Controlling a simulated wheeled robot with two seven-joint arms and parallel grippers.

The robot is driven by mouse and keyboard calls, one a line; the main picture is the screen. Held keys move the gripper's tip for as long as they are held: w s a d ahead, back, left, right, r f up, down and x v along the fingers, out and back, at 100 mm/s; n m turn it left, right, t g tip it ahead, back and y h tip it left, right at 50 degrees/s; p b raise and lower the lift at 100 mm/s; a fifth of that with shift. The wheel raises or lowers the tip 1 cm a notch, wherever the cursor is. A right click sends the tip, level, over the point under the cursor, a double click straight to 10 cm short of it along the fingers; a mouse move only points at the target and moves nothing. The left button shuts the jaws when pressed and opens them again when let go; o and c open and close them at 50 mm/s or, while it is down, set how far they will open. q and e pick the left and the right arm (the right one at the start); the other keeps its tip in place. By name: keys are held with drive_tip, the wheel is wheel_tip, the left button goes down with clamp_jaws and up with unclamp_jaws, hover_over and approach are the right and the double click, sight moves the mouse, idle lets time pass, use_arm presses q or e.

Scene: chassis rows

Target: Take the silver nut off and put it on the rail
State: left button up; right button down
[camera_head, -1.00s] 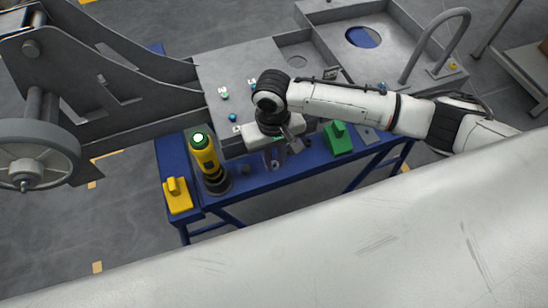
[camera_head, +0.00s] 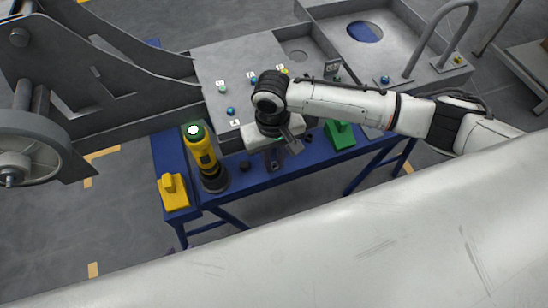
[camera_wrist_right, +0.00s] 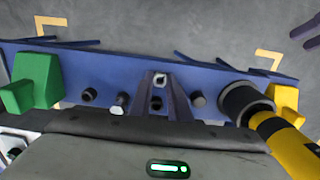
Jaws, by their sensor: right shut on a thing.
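The silver nut (camera_wrist_right: 160,79) shows in the right wrist view between the fingertips of my right gripper (camera_wrist_right: 160,84), which is shut on it. In the head view my right gripper (camera_head: 293,147) is over the blue rail (camera_head: 255,183), beside the grey chassis plate; the nut is too small to tell there. The rail also shows in the wrist view (camera_wrist_right: 225,83). Small dark and silver fittings (camera_wrist_right: 122,100) stand along it. Fingertips of my left gripper show apart at the wrist view's right edge (camera_wrist_right: 306,36); a bit of it (camera_head: 170,251) shows in the head view.
A yellow-black tool (camera_head: 203,155) stands upright on the rail's left part, near a yellow block (camera_head: 173,192). A green block (camera_head: 340,134) stands right of my right gripper. The grey chassis plate (camera_head: 215,75) carries several small coloured fittings. Open floor lies in front of the rail.

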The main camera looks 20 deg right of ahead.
drive_tip(key=shift+f, duration=0.1)
drive_tip(key=c, duration=1.6)
unclamp_jaws()
drive_tip(key=shift+w+r+p, duration=0.15)
drive_tip(key=shift+r+p, duration=0.55)
drive_tip(key=shift+r, duration=4.5)
